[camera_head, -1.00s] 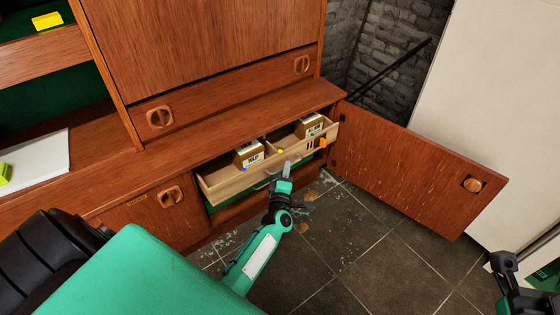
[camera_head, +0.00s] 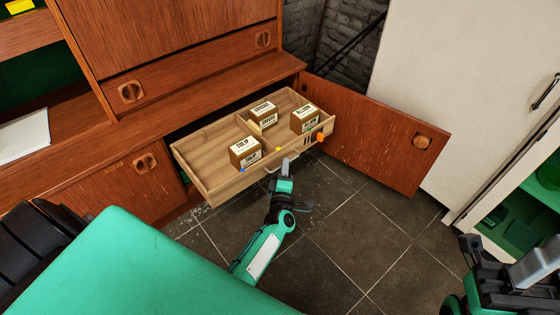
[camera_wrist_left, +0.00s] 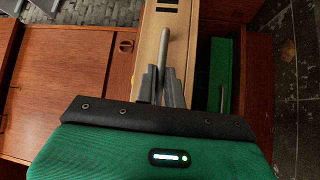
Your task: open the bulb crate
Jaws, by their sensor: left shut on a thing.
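The bulb crate (camera_head: 205,157) is a pale wooden drawer pulled well out of the low teak cabinet. It holds a tulip box (camera_head: 245,153) in its left part, and an allium box (camera_head: 305,118) and another labelled box (camera_head: 263,113) in its right part. My left gripper (camera_head: 285,170) is at the crate's front, shut on its grey bar handle (camera_wrist_left: 165,48). The wrist view shows both fingers (camera_wrist_left: 162,85) closed around the bar. My right gripper (camera_head: 515,262) is at the lower right, away from the crate; its jaw state is unclear.
The open cabinet door (camera_head: 375,135) stands to the crate's right. A white cabinet (camera_head: 435,90) with green shelves is further right. Tiled floor (camera_head: 345,235) is clear in front. A green compartment (camera_wrist_left: 221,75) lies beside the crate in the wrist view.

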